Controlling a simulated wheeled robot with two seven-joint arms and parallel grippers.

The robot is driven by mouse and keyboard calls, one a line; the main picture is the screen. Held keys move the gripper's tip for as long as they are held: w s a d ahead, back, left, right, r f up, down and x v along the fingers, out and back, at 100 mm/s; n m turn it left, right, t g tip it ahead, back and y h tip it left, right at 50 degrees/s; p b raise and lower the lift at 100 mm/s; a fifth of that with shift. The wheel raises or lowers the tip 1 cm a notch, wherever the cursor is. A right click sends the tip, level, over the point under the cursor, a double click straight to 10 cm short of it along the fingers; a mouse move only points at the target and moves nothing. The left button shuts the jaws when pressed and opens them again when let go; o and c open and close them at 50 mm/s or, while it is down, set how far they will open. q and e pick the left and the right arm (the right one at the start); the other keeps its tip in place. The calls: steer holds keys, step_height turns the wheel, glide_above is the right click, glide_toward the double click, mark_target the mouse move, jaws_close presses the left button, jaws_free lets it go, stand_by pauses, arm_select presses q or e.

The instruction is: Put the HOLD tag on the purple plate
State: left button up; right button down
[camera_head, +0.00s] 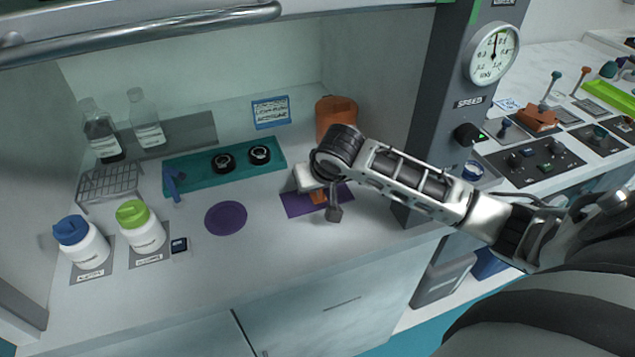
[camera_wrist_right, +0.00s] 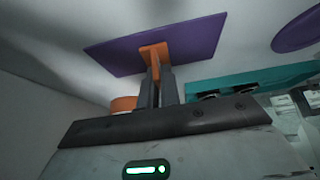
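An orange tag (camera_wrist_right: 154,50), which I take to be the HOLD tag, is at the fingertips of my right gripper (camera_wrist_right: 158,82); no lettering is readable. The two dark fingers are close together with the tag's narrow part between them. In the head view, the tag (camera_head: 318,196) shows partly behind my right gripper (camera_head: 334,207), over a purple rectangular mat (camera_head: 296,205). Whether the tag touches the mat is unclear. A round purple plate (camera_head: 226,218) lies flat and empty to the left of the mat; its edge shows in the wrist view (camera_wrist_right: 297,33). My left gripper is out of view.
A teal tray (camera_head: 190,178) with two dark round items lies behind the plate. An orange container (camera_head: 336,112) stands behind my right arm. White jars with blue (camera_head: 84,245) and green (camera_head: 141,228) lids stand left. Counter between plate and mat is clear.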

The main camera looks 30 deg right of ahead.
steer(key=shift+f, duration=0.2)
steer(key=c, duration=1.6)
jaws_free()
steer(key=shift+r, duration=0.2)
steer(key=v, duration=1.2)
steer(key=shift+f, duration=0.1)
steer(key=shift+a+f, duration=0.1)
